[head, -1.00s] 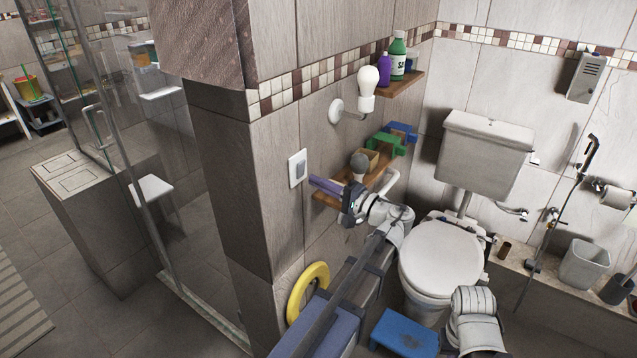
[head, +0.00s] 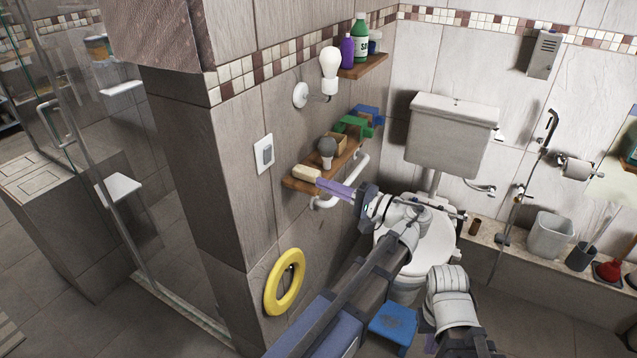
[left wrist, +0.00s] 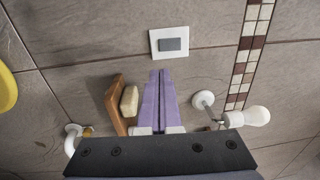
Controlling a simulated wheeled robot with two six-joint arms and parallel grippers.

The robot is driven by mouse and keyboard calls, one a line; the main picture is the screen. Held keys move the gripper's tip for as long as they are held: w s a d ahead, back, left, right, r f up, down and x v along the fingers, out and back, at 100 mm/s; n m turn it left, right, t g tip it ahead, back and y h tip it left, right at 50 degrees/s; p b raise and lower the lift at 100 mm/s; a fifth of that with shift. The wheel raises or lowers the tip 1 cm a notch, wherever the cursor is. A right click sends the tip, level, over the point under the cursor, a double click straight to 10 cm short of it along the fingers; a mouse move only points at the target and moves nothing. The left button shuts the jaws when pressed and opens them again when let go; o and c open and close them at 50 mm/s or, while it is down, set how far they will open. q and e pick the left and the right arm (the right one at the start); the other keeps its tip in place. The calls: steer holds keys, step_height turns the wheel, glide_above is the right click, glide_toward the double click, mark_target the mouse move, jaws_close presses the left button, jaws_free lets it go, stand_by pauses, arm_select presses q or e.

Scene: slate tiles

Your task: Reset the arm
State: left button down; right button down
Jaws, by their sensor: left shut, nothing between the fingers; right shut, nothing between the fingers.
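My left gripper (head: 333,188) is shut and empty, its purple fingers side by side and pointing left in the head view. It is close to the lower wooden shelf, near its front end. In the left wrist view the shut fingers (left wrist: 160,95) point up the picture at the wall, beside the shelf. My right arm's white wrist (head: 450,295) is low in front of the toilet.
A wall lamp (head: 330,68), yellow ring (head: 285,282), toilet (head: 450,135) and blue stool (head: 394,320) are near.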

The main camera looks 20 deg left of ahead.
arm_select(q)
steer(key=s+d+f+m+h+p, duration=0.1)
steer(key=s+d+f+h+p, duration=0.1)
steer(key=s+d+f+h, duration=0.55)
steer(key=s+d+f+m+h+p, duration=0.1)
steer(key=s+d+f+h+p, duration=0.15)
steer(key=d+f+h, duration=0.55)
steer(key=s+d+f+g+h, duration=0.1)
steer(key=s+d+f+h, duration=0.1)
steer(key=s+d, duration=0.3)
steer(key=shift+s+f+m+g, duration=0.4)
steer(key=shift+s+f, duration=0.05)
steer(key=shift+f, duration=0.2)
